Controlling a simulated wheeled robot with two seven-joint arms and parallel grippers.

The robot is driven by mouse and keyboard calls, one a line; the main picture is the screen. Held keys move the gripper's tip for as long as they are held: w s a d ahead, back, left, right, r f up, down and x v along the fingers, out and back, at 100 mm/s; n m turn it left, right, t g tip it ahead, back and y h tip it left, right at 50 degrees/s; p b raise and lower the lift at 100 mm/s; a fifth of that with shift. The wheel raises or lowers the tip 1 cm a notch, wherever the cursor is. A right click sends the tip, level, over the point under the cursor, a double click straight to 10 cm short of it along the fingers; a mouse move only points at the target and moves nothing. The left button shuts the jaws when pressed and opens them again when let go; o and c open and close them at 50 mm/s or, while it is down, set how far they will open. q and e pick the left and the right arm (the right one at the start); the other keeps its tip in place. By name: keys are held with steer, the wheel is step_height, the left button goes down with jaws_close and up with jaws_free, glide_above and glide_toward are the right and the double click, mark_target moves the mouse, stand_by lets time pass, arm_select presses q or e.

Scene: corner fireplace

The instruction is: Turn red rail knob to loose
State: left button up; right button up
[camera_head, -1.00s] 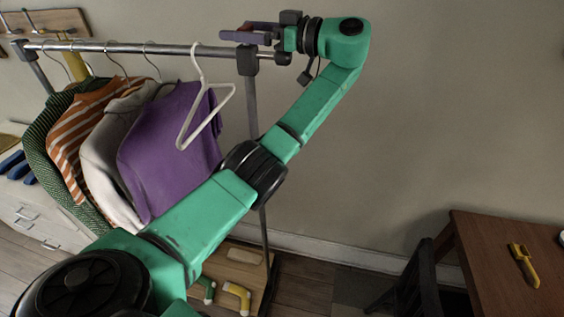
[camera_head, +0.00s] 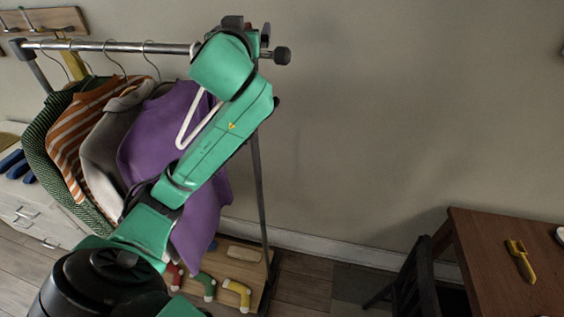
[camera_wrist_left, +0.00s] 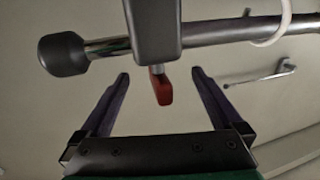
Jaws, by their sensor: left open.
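The red rail knob (camera_wrist_left: 162,88) hangs below a dark bracket (camera_wrist_left: 153,25) on the metal rail in the left wrist view. It looks like a short flat lever on a stub, pointing towards my gripper. My left gripper (camera_wrist_left: 160,75) is open, with one dark purple finger on each side of the knob and gaps showing on both sides. Whether the fingers reach level with the knob in depth, I cannot tell. In the head view my left wrist covers the bracket area at the rail's right end, and the knob is not clearly visible there. My right gripper is not in view.
The clothes rail (camera_head: 110,47) carries several garments, including a purple sweater (camera_head: 150,135). A white hanger (camera_head: 187,130) is partly behind my arm. The rail's dark end cap (camera_head: 282,56) sticks out right. A wooden table (camera_head: 475,245) and dark chair (camera_head: 415,280) stand lower right.

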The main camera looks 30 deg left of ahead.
arm_select(q)
steer(key=m+t+h, duration=0.1)
steer(key=m+h, duration=0.1)
steer(key=h, duration=0.1)
steer(key=shift+m+t+h, duration=0.3)
steer(key=shift+t+h, duration=0.1)
steer(key=b+v, duration=1.3)
steer(key=v, duration=0.1)
steer(key=w+d+f+m+g+h, duration=0.1)
steer(key=w+f, duration=0.3)
steer(key=f, duration=0.6)
steer(key=w+d+f+m+g+h, duration=0.1)
steer(key=w+d+f+g+h, duration=0.1)
steer(key=f, duration=0.9)
steer(key=w+d+f+m+g+h, duration=0.1)
steer(key=w+d+f+m+g, duration=0.1)
steer(key=w+f, duration=0.4)
step_height(320, 180, down, 5)
steer(key=shift+d+g+h+p, duration=0.25)
steer(key=shift+g+p, duration=0.2)
steer(key=shift+g, duration=0.25)
steer(key=shift+w, duration=0.1)
